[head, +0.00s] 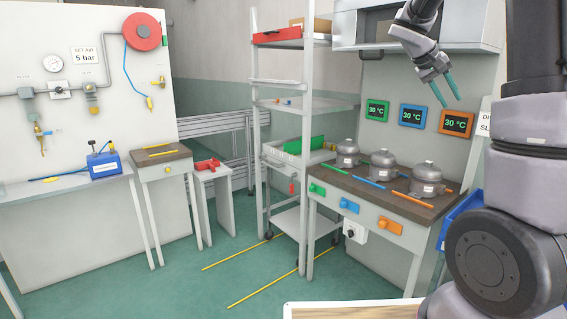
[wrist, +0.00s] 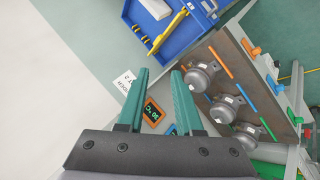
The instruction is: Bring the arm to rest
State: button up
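My gripper (head: 442,88) is at the top right of the head view, up in the air in front of the back panel with the displays. Its two teal fingers point down and stand apart with nothing between them. In the wrist view my gripper (wrist: 164,88) also shows open and empty, with the workbench beyond and below its fingers. My arm runs along the right side of the head view. The gripper touches nothing that I can see.
A blue tray (wrist: 192,40) shows in the wrist view. The green floor (head: 180,275) has free room.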

jog(key=s+a+t+y, duration=0.5)
jog(key=s+a+y, duration=0.5)
jog(key=s+a, duration=1.1)
jog(key=s, duration=0.3)
jog(key=shift+a+r+m+t, duration=0.15)
jog(key=shift+a+m+t, duration=0.15)
jog(key=shift+a+m, duration=0.1)
